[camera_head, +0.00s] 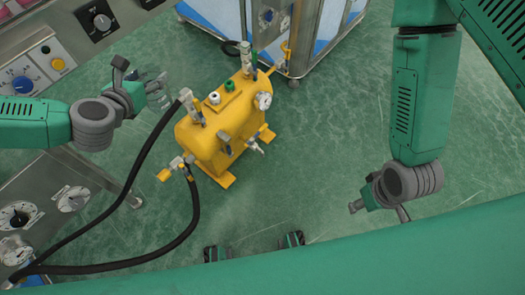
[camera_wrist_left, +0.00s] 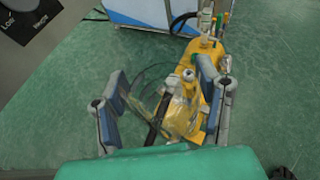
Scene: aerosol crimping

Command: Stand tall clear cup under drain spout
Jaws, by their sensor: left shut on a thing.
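My left gripper (camera_head: 156,90) is at the left, in the air to the left of the yellow tank (camera_head: 222,120). In the left wrist view, its two blue-grey fingers (camera_wrist_left: 160,112) stand apart, shut on a clear, see-through cup (camera_wrist_left: 177,105) that is hard to make out. The tank shows through and behind the cup. A small metal spout (camera_head: 255,146) juts from the tank's lower right side; I cannot tell if it is the drain spout. My right gripper (camera_head: 357,206) hangs at the right, away from the tank; its fingers are too small to judge.
Black hoses (camera_head: 110,215) run from the tank to the steel control panel (camera_head: 40,215) at the left. A blue and white cabinet (camera_head: 225,15) stands behind the tank. The green floor (camera_head: 330,120) right of the tank is clear.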

